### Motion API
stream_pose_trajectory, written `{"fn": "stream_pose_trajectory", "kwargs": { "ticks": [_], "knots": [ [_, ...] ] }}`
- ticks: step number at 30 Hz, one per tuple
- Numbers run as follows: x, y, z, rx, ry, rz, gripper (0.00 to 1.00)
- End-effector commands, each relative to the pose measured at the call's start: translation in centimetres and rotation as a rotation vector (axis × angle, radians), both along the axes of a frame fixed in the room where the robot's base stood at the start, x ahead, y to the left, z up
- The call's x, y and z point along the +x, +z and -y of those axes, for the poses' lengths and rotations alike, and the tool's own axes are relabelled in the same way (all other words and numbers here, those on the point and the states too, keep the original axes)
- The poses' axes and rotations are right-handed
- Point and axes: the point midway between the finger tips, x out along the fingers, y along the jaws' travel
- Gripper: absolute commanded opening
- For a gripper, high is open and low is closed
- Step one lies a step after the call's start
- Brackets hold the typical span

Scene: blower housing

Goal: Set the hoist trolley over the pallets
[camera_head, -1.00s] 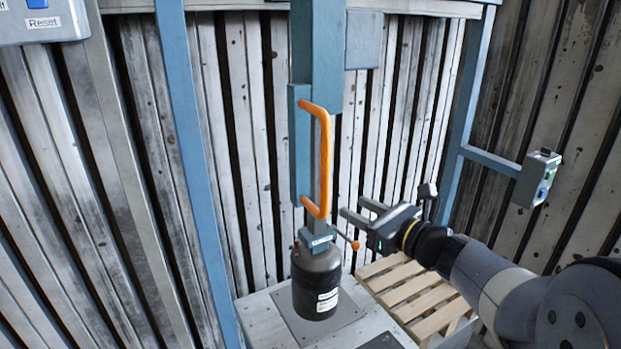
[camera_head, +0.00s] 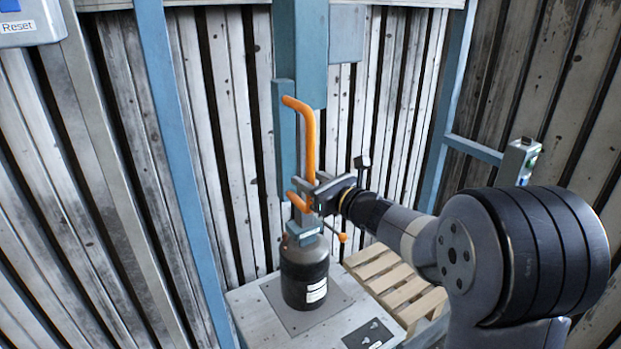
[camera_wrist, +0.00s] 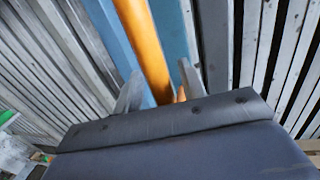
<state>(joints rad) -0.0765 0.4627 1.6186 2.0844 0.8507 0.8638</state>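The hoist trolley is a blue vertical column (camera_head: 285,150) with an orange bar handle (camera_head: 308,135) on its front. A black cylinder with a white label (camera_head: 304,282) is below the column, under a blue coupling, on a grey plate. A wooden slatted pallet (camera_head: 388,277) lies to the right of it. My gripper (camera_head: 306,193) is at the lower part of the handle. In the wrist view the orange handle (camera_wrist: 145,45) runs between my two fingers (camera_wrist: 160,88), with narrow gaps visible on both sides. The fingers look open around it. The trolley's top is out of view.
A pale stand (camera_head: 250,315) carries the plate and a dark panel (camera_head: 368,334). A blue post (camera_head: 180,150) stands left, another right (camera_head: 445,110). A control box (camera_head: 518,160) is at right, a Reset box (camera_head: 28,22) upper left. Corrugated walls close the back.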

Motion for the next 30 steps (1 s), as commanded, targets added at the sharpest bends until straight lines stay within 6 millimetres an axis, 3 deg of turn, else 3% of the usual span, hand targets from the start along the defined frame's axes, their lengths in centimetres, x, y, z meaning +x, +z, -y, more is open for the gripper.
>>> {"fn": "stream_pose_trajectory", "kwargs": {
  "ticks": [5, 20, 30],
  "knots": [
    [0.00, -0.02, 0.01, 0.000, 0.000, 0.000, 0.39],
    [-0.02, -0.01, 0.04, -0.001, 0.000, 0.001, 0.00],
    [0.01, 0.00, 0.09, -0.001, 0.000, 0.001, 0.00]
  ]
}}
